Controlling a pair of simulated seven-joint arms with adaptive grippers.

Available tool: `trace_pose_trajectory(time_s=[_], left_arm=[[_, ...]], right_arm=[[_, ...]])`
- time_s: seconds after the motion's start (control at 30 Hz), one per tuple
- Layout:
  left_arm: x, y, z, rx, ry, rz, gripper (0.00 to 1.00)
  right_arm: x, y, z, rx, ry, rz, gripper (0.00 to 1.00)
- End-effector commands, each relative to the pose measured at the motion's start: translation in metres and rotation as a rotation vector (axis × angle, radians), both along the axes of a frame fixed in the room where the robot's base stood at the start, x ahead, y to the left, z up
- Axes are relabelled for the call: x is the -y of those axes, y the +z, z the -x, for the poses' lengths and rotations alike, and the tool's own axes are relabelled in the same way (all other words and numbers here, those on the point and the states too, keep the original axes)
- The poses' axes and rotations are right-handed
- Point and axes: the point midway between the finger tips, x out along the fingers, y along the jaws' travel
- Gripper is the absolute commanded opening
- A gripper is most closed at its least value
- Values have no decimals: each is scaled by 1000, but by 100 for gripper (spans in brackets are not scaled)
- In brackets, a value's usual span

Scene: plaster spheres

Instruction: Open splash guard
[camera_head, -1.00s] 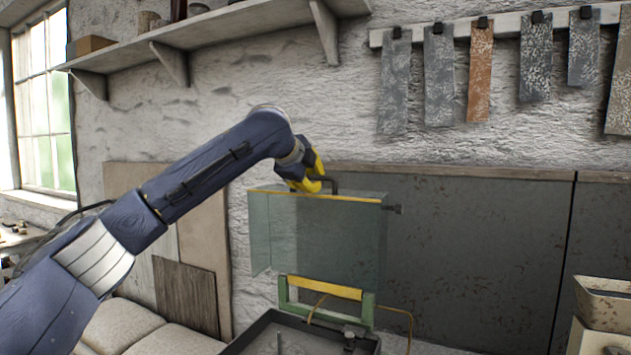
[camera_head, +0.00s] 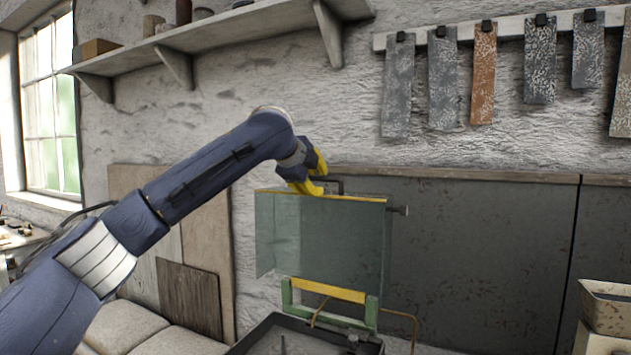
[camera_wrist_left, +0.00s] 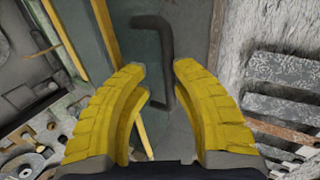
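The splash guard (camera_head: 340,240) is a clear, greenish panel with a yellow strip along its top edge, standing upright above a green and yellow frame (camera_head: 330,291). A dark bent handle (camera_head: 334,182) stands at its top edge; it also shows in the left wrist view (camera_wrist_left: 167,60). My left gripper (camera_head: 315,186) is at the guard's top edge, next to the handle. In the left wrist view my left gripper (camera_wrist_left: 160,70) has its yellow fingers apart, with the handle lying in the gap between the tips. I cannot tell whether they touch it. My right gripper is not in view.
A dark tray (camera_head: 270,338) lies below the guard. A knob (camera_head: 401,210) sticks out at the guard's right side. A pale bin (camera_head: 608,308) stands at the lower right. A shelf (camera_head: 230,30) and hanging sample strips (camera_head: 484,75) are on the wall above.

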Motion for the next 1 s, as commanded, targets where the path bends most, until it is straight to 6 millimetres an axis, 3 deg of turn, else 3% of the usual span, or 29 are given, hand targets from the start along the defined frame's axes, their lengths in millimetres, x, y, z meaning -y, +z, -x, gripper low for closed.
trace_pose_trajectory(time_s=[0.6,1.0], left_arm=[[-35,47,74,4,-1,0,34],[-45,59,94,4,0,2,34]], right_arm=[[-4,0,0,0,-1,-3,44],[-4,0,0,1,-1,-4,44]])
